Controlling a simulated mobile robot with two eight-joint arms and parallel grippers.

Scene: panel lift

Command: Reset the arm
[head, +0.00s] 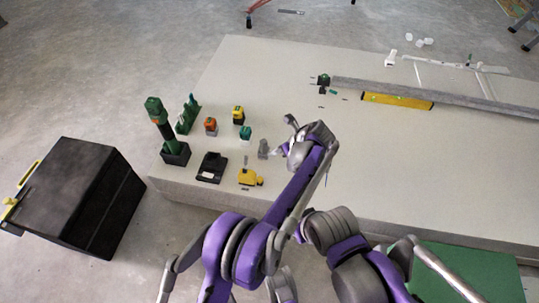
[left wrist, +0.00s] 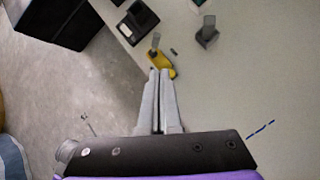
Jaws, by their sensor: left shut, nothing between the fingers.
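My left arm reaches up over the pale panel (head: 330,170) in the middle of the head view. Its gripper (head: 279,151) points down toward the panel's left part, close to a small grey piece (head: 263,148). In the left wrist view the two fingers of the left gripper (left wrist: 159,72) lie together with nothing between them. A yellow tool (left wrist: 162,63) shows just beyond the fingertips there. My right arm's links show at the lower right of the head view, but its gripper is not seen.
A black charger (head: 212,167), a green-and-black tool (head: 165,130) and several small coloured tools stand on the panel's left. A yellow level (head: 397,101) lies beside a long grey bar (head: 430,90). A black box (head: 75,195) stands on the floor left. The panel's middle is mostly clear.

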